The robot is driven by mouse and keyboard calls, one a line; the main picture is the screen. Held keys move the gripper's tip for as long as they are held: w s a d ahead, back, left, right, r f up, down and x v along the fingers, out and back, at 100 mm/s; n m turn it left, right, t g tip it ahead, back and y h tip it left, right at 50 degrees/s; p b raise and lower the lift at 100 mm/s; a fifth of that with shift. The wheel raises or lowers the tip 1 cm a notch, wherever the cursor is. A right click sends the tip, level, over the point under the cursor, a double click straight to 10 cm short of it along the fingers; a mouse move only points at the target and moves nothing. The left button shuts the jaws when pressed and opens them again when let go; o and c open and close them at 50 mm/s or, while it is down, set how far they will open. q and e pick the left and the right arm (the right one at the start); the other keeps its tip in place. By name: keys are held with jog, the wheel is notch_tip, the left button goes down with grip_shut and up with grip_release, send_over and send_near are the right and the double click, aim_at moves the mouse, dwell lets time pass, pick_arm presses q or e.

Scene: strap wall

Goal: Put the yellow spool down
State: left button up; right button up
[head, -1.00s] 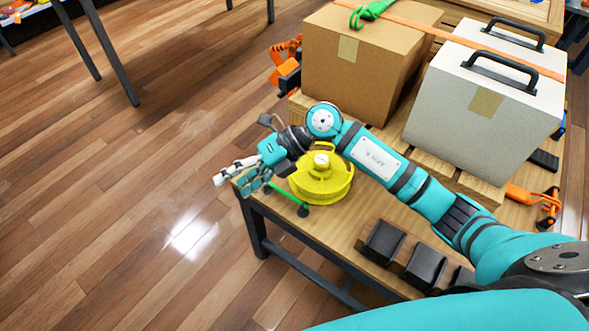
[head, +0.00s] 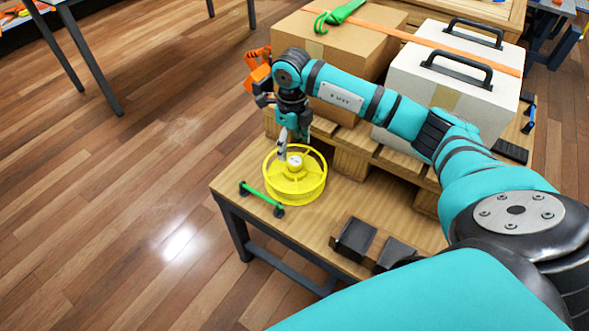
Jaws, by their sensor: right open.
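The yellow spool (head: 312,190) lies flat on the wooden table near its left corner, with its spoked face and pale hub up. My right gripper (head: 288,148) points down just above the spool's far side, near the hub. Its jaws are open; whether a fingertip touches the spool I cannot tell. My left gripper is not in the head view.
A green bar with dark ends (head: 262,196) lies left of the spool by the table's edge. Black blocks (head: 355,239) sit to the right. Behind stand a cardboard box (head: 300,40) and a white case (head: 410,85) on a pallet, under an orange strap.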

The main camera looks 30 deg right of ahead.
aim_at(295, 161)
notch_tip(295, 161, down, 2)
jog(key=shift+f, duration=0.1)
jog(key=f, duration=0.4)
jog(key=shift+s+d+b, duration=0.2)
jog(key=shift+d+b, duration=0.05)
jog(key=shift+b, duration=0.05)
jog(key=shift+f, duration=0.45)
jog(key=c, duration=1)
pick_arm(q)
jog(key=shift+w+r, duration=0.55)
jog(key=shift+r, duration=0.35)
pick_arm(e)
grip_shut()
